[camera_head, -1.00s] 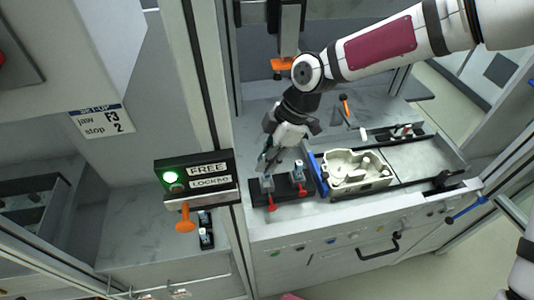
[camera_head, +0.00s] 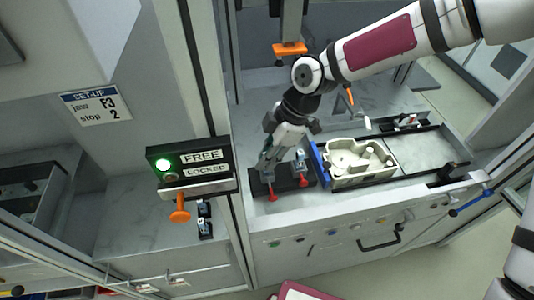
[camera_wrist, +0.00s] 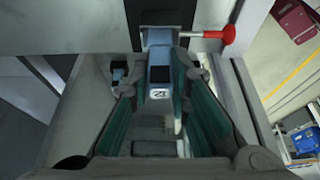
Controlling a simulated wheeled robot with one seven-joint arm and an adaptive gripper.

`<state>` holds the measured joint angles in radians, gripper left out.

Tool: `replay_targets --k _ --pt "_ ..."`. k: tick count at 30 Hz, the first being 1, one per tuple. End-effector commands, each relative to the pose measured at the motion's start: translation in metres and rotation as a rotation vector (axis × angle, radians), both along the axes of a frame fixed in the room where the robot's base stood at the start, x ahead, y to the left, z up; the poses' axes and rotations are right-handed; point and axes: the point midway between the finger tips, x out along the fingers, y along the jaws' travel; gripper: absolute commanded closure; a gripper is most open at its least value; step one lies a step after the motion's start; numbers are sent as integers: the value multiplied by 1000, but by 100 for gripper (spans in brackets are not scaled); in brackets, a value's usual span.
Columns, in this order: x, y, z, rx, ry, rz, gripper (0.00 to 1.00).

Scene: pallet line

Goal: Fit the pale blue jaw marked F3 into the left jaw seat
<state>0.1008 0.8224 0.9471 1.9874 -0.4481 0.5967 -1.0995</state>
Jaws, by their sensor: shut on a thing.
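My gripper (camera_head: 267,172) is over the left end of the black base (camera_head: 284,181). In the wrist view my gripper (camera_wrist: 156,80) is shut on a pale blue jaw (camera_wrist: 160,73) between its teal-lined fingers. The jaw bears a dark mark too small to read surely. A seat with a red lever (camera_wrist: 228,34) lies just beyond the jaw; whether the jaw sits fully in it I cannot tell. In the head view the left red lever (camera_head: 271,194) shows below my gripper. A second pale jaw (camera_head: 300,158) stands at the right position, by its red lever (camera_head: 304,182).
A cream casting (camera_head: 357,162) lies in the tray right of the base, beside a blue bar (camera_head: 319,163). A panel reading FREE and LOCKED (camera_head: 192,167) has a lit green lamp and an orange handle (camera_head: 180,208). A set-up card (camera_head: 94,104) reads jaw F3, stop 2.

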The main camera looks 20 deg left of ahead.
Motion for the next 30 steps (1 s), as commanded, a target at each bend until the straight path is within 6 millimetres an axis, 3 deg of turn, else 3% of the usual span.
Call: replay_targets --k 30 --pt "0 0 -7 0 0 1 100"
